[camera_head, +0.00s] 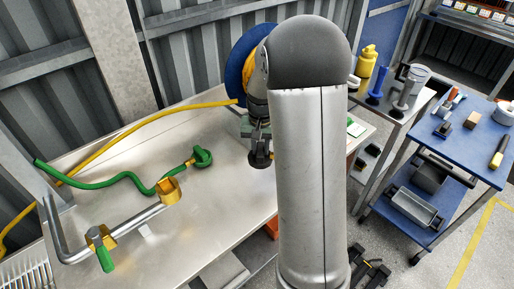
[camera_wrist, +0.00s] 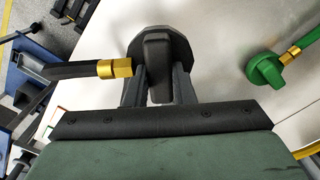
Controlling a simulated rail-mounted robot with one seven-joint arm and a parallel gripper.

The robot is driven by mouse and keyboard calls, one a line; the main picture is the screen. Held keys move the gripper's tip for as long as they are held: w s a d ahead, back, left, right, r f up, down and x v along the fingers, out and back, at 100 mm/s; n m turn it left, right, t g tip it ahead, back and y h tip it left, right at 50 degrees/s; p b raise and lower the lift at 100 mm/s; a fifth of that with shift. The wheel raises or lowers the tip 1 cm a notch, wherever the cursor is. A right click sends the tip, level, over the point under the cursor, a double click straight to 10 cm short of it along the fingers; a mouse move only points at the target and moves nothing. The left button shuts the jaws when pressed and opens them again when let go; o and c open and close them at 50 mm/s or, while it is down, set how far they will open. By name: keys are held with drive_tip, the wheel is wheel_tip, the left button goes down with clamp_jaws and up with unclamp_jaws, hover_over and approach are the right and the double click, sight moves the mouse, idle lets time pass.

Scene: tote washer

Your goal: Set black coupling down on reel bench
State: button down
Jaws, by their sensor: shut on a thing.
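The black coupling (camera_wrist: 160,38) is between the two fingers of my gripper (camera_wrist: 157,85) in the wrist view. A brass collar (camera_wrist: 115,68) and a black hose (camera_wrist: 70,71) extend from its left side. In the head view my gripper (camera_head: 260,146) points down, with the dark coupling (camera_head: 259,161) at its tip, over the right part of the metal bench top (camera_head: 215,185). I cannot tell whether the coupling touches the bench. My own arm hides part of the bench's right side.
A green coupling (camera_head: 201,157) on a green hose (camera_head: 120,178) lies left of my gripper. A bent metal pipe (camera_head: 130,225) with a green-handled valve (camera_head: 103,250) stands further left. A blue reel (camera_head: 239,62) is behind my arm. Bare bench lies between gripper and pipe.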

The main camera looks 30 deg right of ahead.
drive_tip(key=shift+a, duration=0.15)
drive_tip(key=shift+f+b, duration=2.8)
drive_tip(key=shift+f, duration=0.7)
drive_tip(key=shift+f+b, duration=0.4)
drive_tip(key=shift+f, duration=0.1)
drive_tip(key=shift+f+b, duration=0.5)
drive_tip(key=shift+f, duration=0.2)
drive_tip(key=shift+f+b, duration=0.55)
drive_tip(key=shift+f, duration=0.1)
